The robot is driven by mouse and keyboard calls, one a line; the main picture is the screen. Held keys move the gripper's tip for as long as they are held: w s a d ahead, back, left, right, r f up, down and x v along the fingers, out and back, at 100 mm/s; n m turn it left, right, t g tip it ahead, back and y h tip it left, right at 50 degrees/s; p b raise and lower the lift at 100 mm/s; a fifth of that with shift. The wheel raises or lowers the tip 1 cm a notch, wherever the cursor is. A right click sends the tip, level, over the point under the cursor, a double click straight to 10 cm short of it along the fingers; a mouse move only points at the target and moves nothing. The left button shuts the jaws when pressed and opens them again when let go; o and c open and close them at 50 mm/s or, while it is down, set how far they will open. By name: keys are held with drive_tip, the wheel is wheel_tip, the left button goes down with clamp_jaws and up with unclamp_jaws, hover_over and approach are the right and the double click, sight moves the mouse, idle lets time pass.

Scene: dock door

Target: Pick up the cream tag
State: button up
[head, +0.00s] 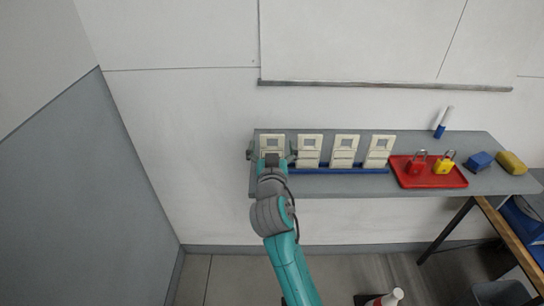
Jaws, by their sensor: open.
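Several cream tags with square openings near their tops stand in a row along a blue rail (340,171) on a grey shelf. The leftmost cream tag (272,140) is partly hidden behind my gripper (271,151). The other cream tags (310,148), (345,148) and (379,149) stand clear to its right. My gripper is open, with a dark finger at each side of the leftmost tag. I cannot tell whether either finger touches it.
On the grey shelf (440,189), a red tray (408,178) holds a red padlock (416,167) and a yellow padlock (444,166). A white-topped bottle (392,298) is low at front.

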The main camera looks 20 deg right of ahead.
drive_tip(key=shift+w+d, duration=0.15)
drive_tip(key=shift+w, duration=0.25)
drive_tip(key=c, duration=1.2)
drive_tip(key=shift+c, duration=0.2)
wheel_tip(320, 180, up, 18)
